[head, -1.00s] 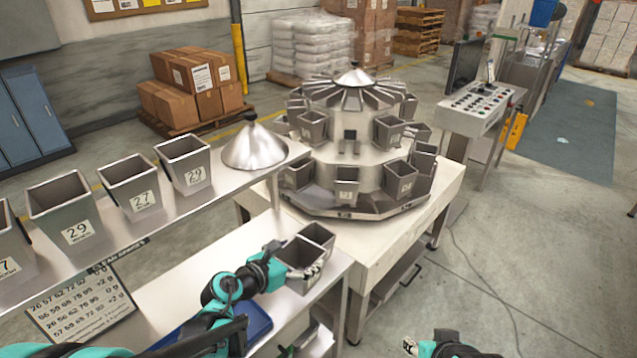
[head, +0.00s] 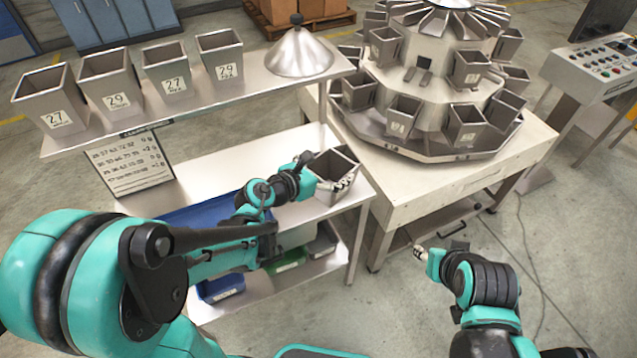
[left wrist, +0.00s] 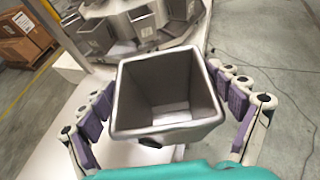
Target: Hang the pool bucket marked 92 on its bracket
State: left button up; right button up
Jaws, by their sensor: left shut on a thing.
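My left gripper (head: 328,182) is shut on a grey metal bucket (head: 337,163) at the right end of the lower table. In the left wrist view the bucket (left wrist: 168,72) is open-topped and empty, with purple-padded fingers on both sides. No number on it is readable. The weigher (head: 437,105) stands behind to the right, ringed with buckets in tiers. A bare dark bracket (head: 416,76) faces me in its upper tier. My right gripper (head: 420,252) is low, away from the buckets; its fingers are too small to judge.
Several buckets marked 27 and 29 stand on the raised shelf (head: 250,85), beside a metal cone (head: 298,52). A number chart (head: 130,163) hangs below. The weigher's table (head: 440,180) has a clear front edge. A control console (head: 590,68) stands right.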

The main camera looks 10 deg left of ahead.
pick_arm(q)
jog(key=w+a+f+b, duration=0.5)
jog(key=w+a+f, duration=0.1)
jog(key=a+f, duration=0.4)
jog(key=shift+w+f+b, duration=0.2)
jog(key=shift+f+b, duration=0.15)
jog(key=shift+f, duration=0.1)
jog(key=shift+f, duration=0.15)
jog(key=o, duration=1.3)
